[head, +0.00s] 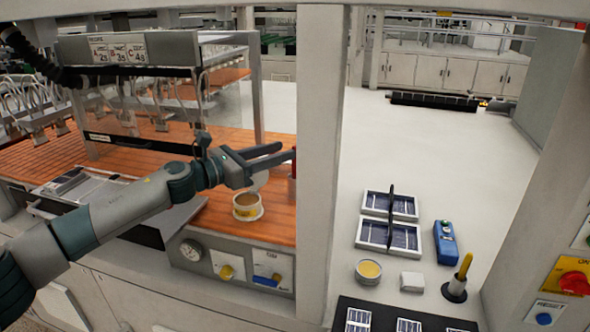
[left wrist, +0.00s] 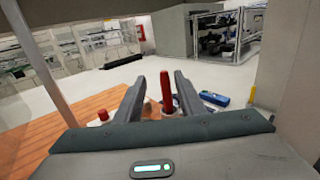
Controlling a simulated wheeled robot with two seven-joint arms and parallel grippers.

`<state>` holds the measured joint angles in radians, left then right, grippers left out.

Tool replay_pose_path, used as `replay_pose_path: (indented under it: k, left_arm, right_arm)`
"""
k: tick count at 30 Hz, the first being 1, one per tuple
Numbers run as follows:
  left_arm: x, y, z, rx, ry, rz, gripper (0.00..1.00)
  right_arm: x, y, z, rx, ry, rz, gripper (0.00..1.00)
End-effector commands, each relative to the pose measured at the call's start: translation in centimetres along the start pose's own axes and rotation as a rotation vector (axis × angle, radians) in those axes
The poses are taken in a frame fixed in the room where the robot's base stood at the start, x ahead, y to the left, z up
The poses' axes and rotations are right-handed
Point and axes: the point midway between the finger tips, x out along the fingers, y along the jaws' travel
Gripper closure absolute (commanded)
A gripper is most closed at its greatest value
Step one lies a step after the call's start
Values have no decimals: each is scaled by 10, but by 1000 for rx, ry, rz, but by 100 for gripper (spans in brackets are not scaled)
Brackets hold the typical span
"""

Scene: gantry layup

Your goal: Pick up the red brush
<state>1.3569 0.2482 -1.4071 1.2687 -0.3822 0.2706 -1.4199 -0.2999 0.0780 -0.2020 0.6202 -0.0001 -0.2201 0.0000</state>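The red brush (left wrist: 167,95) stands upright in the left wrist view, its handle showing in the gap between my two fingers, a little closer to the right one. In the head view only a red sliver of it (head: 292,168) shows beside the grey post, which hides the rest. My left gripper (head: 286,153) is open and points right at the brush, with its fingertips close to it. In the left wrist view the gripper (left wrist: 160,78) holds nothing; whether a finger touches the brush cannot be told. My right gripper is not in view.
A grey post (head: 320,160) stands right beside my left fingertips. A round tub (head: 247,207) sits on the orange bench below the gripper. Right of the post are solar-panel pieces (head: 388,238), a blue device (head: 445,242) and a yellow-handled brush (head: 463,268) on the white surface.

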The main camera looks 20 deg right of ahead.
Motion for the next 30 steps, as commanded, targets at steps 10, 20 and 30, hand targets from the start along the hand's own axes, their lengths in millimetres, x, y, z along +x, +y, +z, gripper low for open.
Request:
replay_pose_path:
  k: [10, 20, 30]
  left_arm:
    - [34, -8, -1, -3, 0, -1, 64]
    - [49, -7, -4, -1, 0, 0, 64]
    - [48, -7, -4, -1, 0, 0, 64]
  right_arm:
    - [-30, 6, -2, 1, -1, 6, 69]
    - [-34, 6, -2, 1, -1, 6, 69]
    - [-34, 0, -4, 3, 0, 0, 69]
